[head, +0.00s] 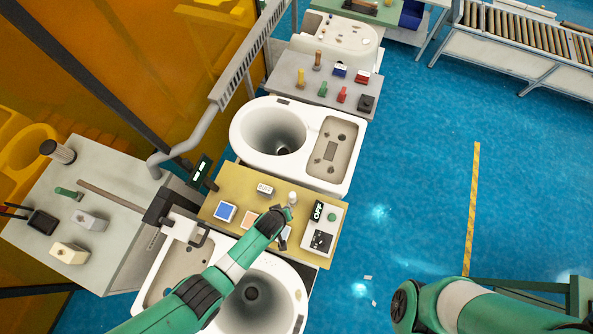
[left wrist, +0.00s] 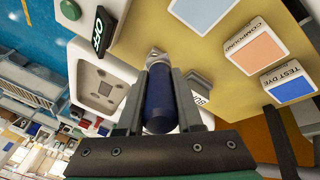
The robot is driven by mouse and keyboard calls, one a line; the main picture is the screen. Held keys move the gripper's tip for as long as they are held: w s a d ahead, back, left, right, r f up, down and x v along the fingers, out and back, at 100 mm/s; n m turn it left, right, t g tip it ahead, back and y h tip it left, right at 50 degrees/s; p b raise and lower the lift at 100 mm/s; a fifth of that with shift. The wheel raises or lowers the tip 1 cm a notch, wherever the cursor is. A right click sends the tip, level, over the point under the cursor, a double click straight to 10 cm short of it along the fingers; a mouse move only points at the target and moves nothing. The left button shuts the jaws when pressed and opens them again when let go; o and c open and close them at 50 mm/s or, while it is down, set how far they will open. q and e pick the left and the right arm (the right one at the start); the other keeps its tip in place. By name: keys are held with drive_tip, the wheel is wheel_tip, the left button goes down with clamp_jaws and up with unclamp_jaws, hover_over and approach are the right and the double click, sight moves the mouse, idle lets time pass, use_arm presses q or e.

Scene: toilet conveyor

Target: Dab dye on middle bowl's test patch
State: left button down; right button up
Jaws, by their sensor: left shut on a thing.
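My left gripper (head: 288,212) is shut on a dark blue cylinder (left wrist: 158,100), a dabber by its shape, with a pale end (left wrist: 156,56). It is over the yellow board (head: 222,233). My right gripper is out of view.
A near bowl (head: 262,318) lies under my left arm. A white box with an OFF display (head: 317,211) stands on the board's right. A grey table with small coloured tools (head: 300,90) lies beyond the middle bowl.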

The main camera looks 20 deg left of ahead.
use_arm(q)
drive_tip(key=s+a+r+n+t+y+p, duration=0.1)
drive_tip(key=s+a+r+n+y, duration=0.2)
drive_tip(key=a, duration=0.8)
drive_tip(key=s+a+r+n+p, duration=0.1)
drive_tip(key=s+a+r+n, duration=0.2)
drive_tip(key=s+a+r, duration=0.5)
drive_tip(key=w+a+f+b, duration=0.1)
drive_tip(key=a+f+b, duration=0.1)
drive_tip(key=f, duration=0.6)
drive_tip(key=shift+w+a+f+n+y, duration=0.15)
drive_tip(key=shift+w+a+n+y, duration=0.15)
drive_tip(key=shift+a, duration=0.35)
wheel_tip(320, 180, down, 6)
drive_tip(key=b, duration=0.5)
drive_tip(key=shift+b, duration=0.3)
drive_tip(key=shift+f+b, duration=0.4)
drive_tip(key=shift+s+f, duration=0.1)
drive_tip(key=shift+s, duration=0.05)
